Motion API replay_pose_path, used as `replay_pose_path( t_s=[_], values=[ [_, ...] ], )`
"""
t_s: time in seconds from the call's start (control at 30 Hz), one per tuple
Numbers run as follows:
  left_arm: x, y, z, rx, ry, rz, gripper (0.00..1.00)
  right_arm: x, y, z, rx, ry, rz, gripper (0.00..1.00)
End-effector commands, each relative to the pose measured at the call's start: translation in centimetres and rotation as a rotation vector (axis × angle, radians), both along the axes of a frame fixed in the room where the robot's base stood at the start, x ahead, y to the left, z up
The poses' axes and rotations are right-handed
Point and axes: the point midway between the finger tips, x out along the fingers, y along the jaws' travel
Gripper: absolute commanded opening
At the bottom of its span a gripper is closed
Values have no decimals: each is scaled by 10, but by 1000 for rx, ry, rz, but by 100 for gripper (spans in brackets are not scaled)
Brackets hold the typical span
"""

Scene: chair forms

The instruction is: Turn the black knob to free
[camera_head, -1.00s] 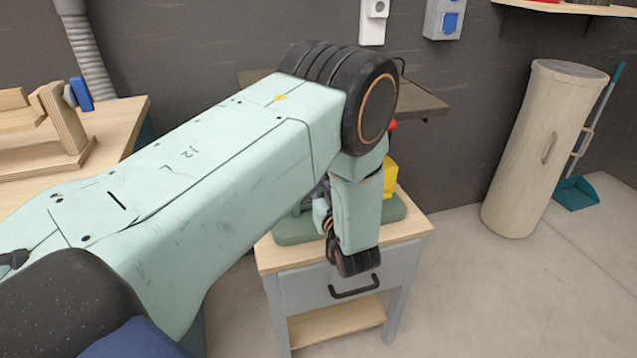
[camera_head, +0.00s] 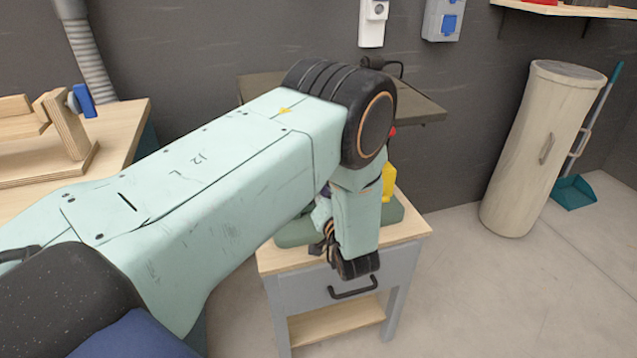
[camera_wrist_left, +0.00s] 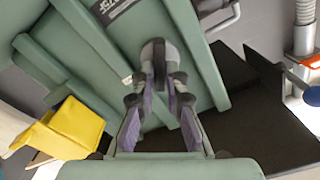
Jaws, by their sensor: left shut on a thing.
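The black knob (camera_wrist_left: 158,52) shows in the left wrist view on the face of a green machine (camera_wrist_left: 205,65). My left gripper (camera_wrist_left: 160,78) is shut on it, with one purple-padded finger on each side. The fingers cover part of the knob, and I cannot read its setting. In the head view, my left arm hides the knob and most of the gripper. The machine's green base (camera_head: 296,232) shows there on a small grey cabinet. My right gripper is in neither view.
The small cabinet (camera_head: 345,285) has a wooden top and a black drawer handle. A yellow part (camera_head: 389,182) sits beside my wrist link, and it also shows in the left wrist view (camera_wrist_left: 72,128). A wooden workbench (camera_head: 120,135) stands at left. Open floor lies at right.

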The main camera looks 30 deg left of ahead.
Motion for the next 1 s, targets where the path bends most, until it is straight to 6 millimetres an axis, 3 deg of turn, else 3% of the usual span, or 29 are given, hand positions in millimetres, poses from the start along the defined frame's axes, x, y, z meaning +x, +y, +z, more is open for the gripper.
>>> replay_pose_path(
  t_s=[1.0],
  values=[
    [1, -3, -6, 582, 686, -3, 0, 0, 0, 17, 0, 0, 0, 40]
  ],
)
